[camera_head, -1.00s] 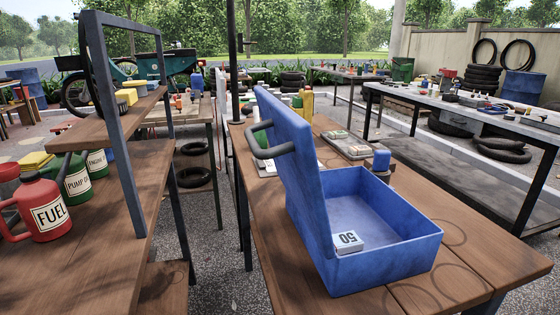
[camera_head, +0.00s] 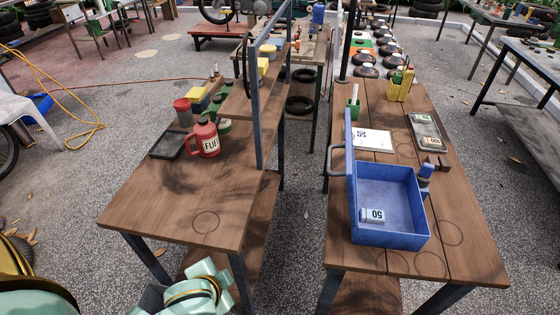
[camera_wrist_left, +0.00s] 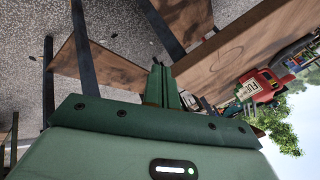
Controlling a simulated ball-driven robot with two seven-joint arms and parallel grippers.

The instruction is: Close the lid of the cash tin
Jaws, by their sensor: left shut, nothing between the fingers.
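The blue cash tin (camera_head: 405,236) stands on the right-hand wooden table. Its lid (camera_head: 350,165) stands open, roughly upright along the tin's left side, with a grey handle (camera_head: 329,168) sticking out to the left. A small white box marked 50 (camera_head: 372,216) lies inside the tin. My left arm shows at the bottom left of the head view, well apart from the tin. My left gripper (camera_wrist_left: 164,82) is shut and empty in the left wrist view, near the left-hand table. The tin is not visible there. My right gripper is not in view.
The left-hand table (camera_head: 150,205) holds a red fuel can (camera_head: 204,138), a dark tray (camera_head: 167,145) and a shelf with a grey upright post (camera_head: 257,110). A gap separates the tables.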

